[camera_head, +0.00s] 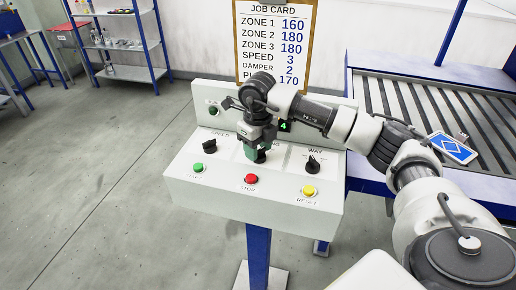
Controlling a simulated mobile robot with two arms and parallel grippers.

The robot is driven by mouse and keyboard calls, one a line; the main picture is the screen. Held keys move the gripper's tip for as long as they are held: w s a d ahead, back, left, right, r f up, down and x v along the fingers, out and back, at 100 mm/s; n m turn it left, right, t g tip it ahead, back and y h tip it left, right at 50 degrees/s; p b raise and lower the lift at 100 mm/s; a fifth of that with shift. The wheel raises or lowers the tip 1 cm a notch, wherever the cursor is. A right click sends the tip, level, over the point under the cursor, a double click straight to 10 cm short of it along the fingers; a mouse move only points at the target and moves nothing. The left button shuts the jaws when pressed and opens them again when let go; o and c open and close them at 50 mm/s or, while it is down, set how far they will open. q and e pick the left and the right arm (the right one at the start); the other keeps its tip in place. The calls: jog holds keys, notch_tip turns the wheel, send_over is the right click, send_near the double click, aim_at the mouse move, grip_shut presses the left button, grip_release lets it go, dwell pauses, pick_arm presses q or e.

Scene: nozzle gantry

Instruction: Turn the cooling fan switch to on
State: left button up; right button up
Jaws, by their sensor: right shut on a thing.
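A white control box (190,180) on a blue post carries several knobs and buttons. My right gripper (258,148) reaches down over the middle of its sloping face and is shut on a dark middle knob (261,158). The arm hides this knob's label, so I cannot tell whether it is the cooling fan switch. To its left is a black knob (209,146) marked SPEED; to its right is a black knob (313,164) whose label reads WAY. A small dark knob (213,110) sits on the upright back panel. My left gripper is not in view.
Green (198,168), red (251,179) and yellow (309,191) buttons line the box's front. A green digit display (284,126) shows 4. A job card (275,40) stands behind. A roller conveyor (420,100) lies at right. The floor at left is clear.

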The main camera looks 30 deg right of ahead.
jog(key=shift+m, duration=0.4)
jog(key=o, duration=0.9)
notch_tip(320, 180, up, 11)
jog(key=shift+f+b, duration=0.1)
jog(key=shift+b, duration=0.85)
